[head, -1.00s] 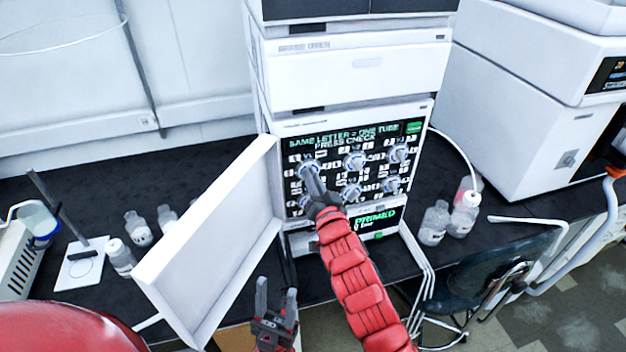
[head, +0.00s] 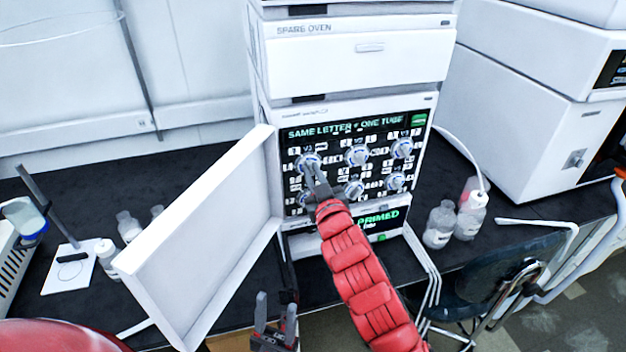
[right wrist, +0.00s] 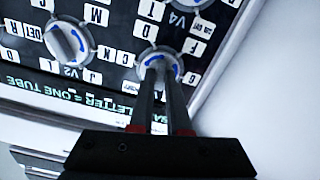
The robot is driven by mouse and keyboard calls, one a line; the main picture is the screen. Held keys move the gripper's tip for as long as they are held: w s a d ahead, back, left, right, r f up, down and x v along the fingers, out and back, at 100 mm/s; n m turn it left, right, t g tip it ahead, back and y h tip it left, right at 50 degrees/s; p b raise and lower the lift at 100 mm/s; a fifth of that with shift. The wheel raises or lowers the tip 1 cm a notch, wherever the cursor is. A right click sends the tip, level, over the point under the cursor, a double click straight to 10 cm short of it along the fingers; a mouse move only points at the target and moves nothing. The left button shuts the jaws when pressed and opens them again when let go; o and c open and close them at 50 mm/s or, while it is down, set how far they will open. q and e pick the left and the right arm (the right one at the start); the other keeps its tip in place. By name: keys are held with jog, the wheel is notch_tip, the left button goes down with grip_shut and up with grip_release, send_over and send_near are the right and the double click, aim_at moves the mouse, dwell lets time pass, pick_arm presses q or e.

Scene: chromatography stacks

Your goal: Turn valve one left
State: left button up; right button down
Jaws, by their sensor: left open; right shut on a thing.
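The valve panel (head: 380,207) is a black face with white letter tiles and two rows of round grey-white knobs with blue arrows. My right gripper (head: 313,167) reaches the top-left knob, valve one (head: 303,158). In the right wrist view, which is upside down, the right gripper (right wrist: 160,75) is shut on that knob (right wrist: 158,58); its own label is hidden. The knob marked V2 (right wrist: 70,42) is beside it, and V4 (right wrist: 190,4) shows at the edge. My left gripper (head: 274,312) is open and empty, low in the head view, well away from the panel.
An open white door (head: 205,235) stands left of the panel. A spare oven (head: 350,55) sits above. Bottles (head: 440,222) stand on the black bench to the right; more bottles (head: 128,228) and a stand (head: 70,268) are at left. A chair (head: 505,270) is at lower right.

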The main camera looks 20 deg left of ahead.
jog(key=shift+n+b, duration=0.4)
jog(key=shift+n, duration=1.2)
jog(key=c, duration=0.9)
grip_release()
